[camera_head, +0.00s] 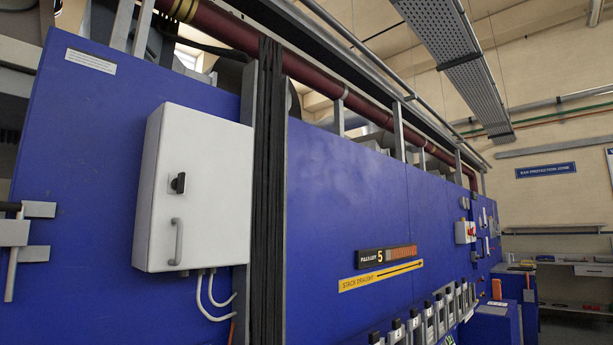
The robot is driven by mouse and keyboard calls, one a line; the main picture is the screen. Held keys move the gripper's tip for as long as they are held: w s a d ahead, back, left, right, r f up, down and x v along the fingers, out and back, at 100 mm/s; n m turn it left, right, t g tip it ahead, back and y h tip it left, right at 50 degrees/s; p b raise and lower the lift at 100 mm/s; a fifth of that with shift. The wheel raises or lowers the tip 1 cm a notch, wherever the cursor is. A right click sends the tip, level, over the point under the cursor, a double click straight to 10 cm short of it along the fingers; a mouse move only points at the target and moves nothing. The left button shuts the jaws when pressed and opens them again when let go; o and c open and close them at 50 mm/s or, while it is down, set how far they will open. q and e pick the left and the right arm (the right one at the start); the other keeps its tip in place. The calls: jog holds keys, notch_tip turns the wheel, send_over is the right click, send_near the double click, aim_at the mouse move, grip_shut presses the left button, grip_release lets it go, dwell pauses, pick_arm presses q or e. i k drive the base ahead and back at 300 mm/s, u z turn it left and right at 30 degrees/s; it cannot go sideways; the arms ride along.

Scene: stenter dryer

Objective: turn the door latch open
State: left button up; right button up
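A light grey cabinet (207,150) is mounted on the blue machine wall at the left centre. Its closed door carries a small black latch (179,183) at mid-height near the left edge. The latch's grip looks roughly upright. A grey bar handle (176,242) sits on the same door below the latch. Neither of my grippers shows in the head view, and nothing touches the latch or the handle.
Grey metal brackets with a rod (14,232) stick out from the blue panel at the far left. White cables (212,300) hang below the cabinet, and a dark vertical cable bundle (268,190) runs to its right. A yellow sign (381,275) is farther right.

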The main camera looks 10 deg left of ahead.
aim_at(178, 183)
jog(key=z, duration=1.6)
jog(key=i, duration=1.05)
jog(key=u, duration=3)
jog(key=k, duration=0.2)
jog(key=u, duration=0.05)
